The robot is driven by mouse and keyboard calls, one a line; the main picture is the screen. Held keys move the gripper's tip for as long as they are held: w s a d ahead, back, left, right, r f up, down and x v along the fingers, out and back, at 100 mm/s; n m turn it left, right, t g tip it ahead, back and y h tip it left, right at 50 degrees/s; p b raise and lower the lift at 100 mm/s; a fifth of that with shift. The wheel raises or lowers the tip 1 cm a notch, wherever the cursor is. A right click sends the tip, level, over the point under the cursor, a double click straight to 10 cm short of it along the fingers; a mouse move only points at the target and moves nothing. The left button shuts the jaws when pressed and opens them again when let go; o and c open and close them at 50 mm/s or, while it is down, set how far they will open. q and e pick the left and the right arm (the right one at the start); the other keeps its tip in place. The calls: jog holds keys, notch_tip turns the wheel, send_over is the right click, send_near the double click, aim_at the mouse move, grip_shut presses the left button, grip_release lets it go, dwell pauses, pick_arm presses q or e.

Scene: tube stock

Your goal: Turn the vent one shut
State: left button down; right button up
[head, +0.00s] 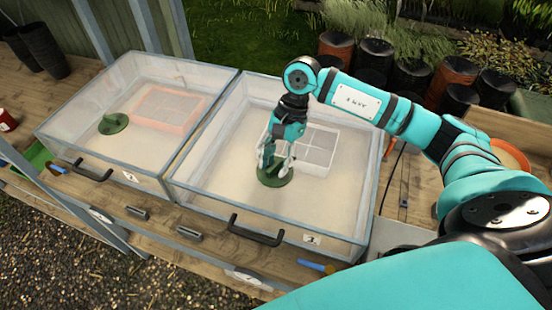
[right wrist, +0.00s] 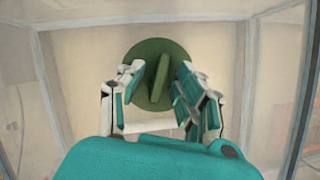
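A round green vent (head: 275,179) with a raised ridge is on the right-hand clear-sided box (head: 350,218). My right gripper (head: 276,165) is right over this vent, pointing down. In the right wrist view the vent (right wrist: 152,92) lies ahead, with its thin ridge standing nearly upright in the picture, tilted slightly. The gripper's fingers (right wrist: 159,72) are apart, one on each side of the ridge, with gaps visible. A second green vent (head: 113,124) is on the left-hand box (head: 65,140), its flap tilted up. My left gripper is not in view.
A white grid tray (head: 315,150) shows in the right box and an orange-rimmed one (head: 165,108) in the left. Black handles (head: 256,230) stick out in front. Dark and terracotta pots (head: 335,48) stand behind. A blue-handled tool (head: 316,267) lies at the front edge.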

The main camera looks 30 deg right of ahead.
grip_shut()
dwell(0.3)
jog(key=shift+f+m+t+b, duration=0.2)
jog(key=shift+m+t+b, duration=0.1)
jog(key=shift+m+b, duration=0.7)
jog(key=m+t+b, duration=0.1)
jog(key=m+b, duration=0.2)
jog(key=b, duration=0.1)
jog(key=m+t+b, duration=0.2)
jog(key=m+b, duration=0.1)
jog(key=shift+s+m+b, duration=0.1)
jog(key=shift+m+b, duration=0.2)
jog(key=shift+b, duration=0.05)
jog(key=m+t+b, duration=0.1)
jog(key=m+b, duration=0.1)
jog(key=m, duration=0.1)
jog(key=shift+r+h, duration=0.1)
jog(key=shift+h, duration=0.2)
jog(key=shift+s+r+m+t+h+b, duration=0.15)
jog(key=shift+m+t+h+b, duration=0.15)
jog(key=shift+m+b, duration=0.8)
